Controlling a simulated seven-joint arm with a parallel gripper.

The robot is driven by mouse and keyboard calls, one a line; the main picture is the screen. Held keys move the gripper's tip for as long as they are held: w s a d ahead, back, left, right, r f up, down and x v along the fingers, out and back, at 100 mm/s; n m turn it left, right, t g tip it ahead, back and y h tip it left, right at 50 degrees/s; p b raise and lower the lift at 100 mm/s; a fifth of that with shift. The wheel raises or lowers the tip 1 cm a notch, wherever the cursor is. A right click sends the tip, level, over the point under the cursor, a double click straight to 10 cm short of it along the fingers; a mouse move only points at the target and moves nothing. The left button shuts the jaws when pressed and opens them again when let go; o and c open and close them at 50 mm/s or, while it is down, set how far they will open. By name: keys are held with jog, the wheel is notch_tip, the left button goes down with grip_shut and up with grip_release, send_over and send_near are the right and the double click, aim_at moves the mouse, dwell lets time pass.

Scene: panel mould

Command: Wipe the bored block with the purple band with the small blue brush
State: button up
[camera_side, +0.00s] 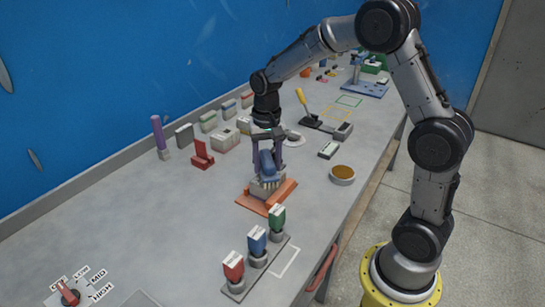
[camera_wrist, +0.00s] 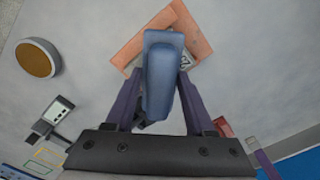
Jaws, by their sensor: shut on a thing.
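My gripper (camera_side: 267,160) is shut on the small blue brush (camera_side: 267,167), which also shows large between the fingers in the wrist view (camera_wrist: 162,75). The brush is over a pale grey block (camera_side: 266,189) on an orange tray (camera_side: 249,205). The brush end meets or hides the top of this block; I cannot tell whether they touch. In the wrist view only a small part of the block (camera_wrist: 186,62) shows beside the brush. No purple band can be made out on it. The orange tray also shows in the wrist view (camera_wrist: 193,30).
A rack with red (camera_side: 233,266), blue (camera_side: 257,240) and green (camera_side: 277,217) pieces stands in front. A round brown-topped dish (camera_side: 342,174) is to the right. A red stand (camera_side: 202,155) and purple post (camera_side: 157,132) are left. Several small blocks line the wall.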

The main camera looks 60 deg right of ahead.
jog(key=shift+a, duration=0.85)
jog(key=shift+d, duration=3.15)
jog(key=shift+s+a, duration=0.1)
jog(key=shift+a, duration=3.45)
jog(key=shift+d, duration=3.55)
notch_tip(320, 180, up, 8)
